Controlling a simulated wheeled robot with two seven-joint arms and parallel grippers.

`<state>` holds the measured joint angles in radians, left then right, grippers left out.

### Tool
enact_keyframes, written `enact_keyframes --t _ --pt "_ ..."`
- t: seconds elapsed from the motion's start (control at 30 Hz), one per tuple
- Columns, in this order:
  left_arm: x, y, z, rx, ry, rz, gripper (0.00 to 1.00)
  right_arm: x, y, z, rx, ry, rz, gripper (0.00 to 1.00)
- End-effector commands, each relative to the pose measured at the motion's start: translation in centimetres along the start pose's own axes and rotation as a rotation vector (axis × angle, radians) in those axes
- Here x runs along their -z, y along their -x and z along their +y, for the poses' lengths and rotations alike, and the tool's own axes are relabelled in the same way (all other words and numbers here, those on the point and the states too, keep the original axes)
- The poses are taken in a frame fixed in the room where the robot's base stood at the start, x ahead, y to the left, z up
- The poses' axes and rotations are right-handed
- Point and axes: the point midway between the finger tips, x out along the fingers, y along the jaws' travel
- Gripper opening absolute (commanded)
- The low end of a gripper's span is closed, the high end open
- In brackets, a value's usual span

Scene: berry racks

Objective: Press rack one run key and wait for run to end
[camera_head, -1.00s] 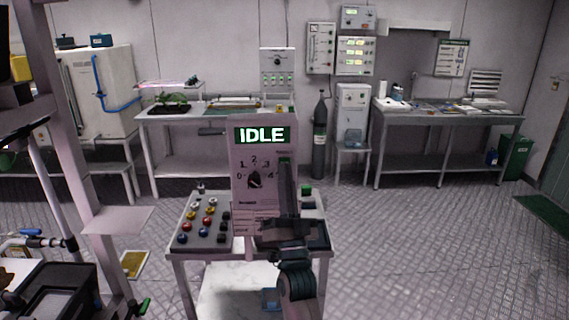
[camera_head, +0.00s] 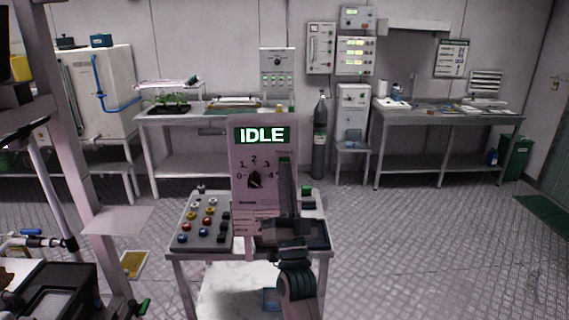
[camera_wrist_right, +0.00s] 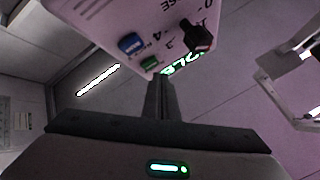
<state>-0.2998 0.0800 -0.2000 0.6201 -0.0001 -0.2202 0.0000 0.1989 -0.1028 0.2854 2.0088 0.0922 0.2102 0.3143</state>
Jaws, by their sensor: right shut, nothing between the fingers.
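The control panel (camera_head: 253,205) is an upright pale board in the middle of the head view. Its green display (camera_head: 262,135) reads IDLE. Below is a black dial (camera_head: 254,180) with numbers around it. My right gripper (camera_head: 286,162) is shut and empty, upright before the panel's right side, hiding part of it. In the right wrist view, the shut fingertips (camera_wrist_right: 158,82) are close to a green key (camera_wrist_right: 150,62); I cannot tell if they touch it. A blue key (camera_wrist_right: 131,44) is beside the green one, and the dial (camera_wrist_right: 198,38) shows too. My left gripper is not in view.
The panel stands on a small cart (camera_head: 176,252) with a box of coloured buttons (camera_head: 205,222) at left. Behind are a bench with a plant tray (camera_head: 170,105), a gas cylinder (camera_head: 320,130) and a right-hand bench (camera_head: 440,118). Floor is free at right.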

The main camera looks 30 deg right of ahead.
Motion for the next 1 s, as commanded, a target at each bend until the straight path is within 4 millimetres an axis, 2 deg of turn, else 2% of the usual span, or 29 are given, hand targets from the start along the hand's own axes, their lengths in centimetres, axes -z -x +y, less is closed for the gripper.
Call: enact_keyframes --t 1.0 --pt "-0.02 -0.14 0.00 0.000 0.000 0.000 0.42 -0.51 -0.75 0.53 0.000 0.000 0.000 0.00"
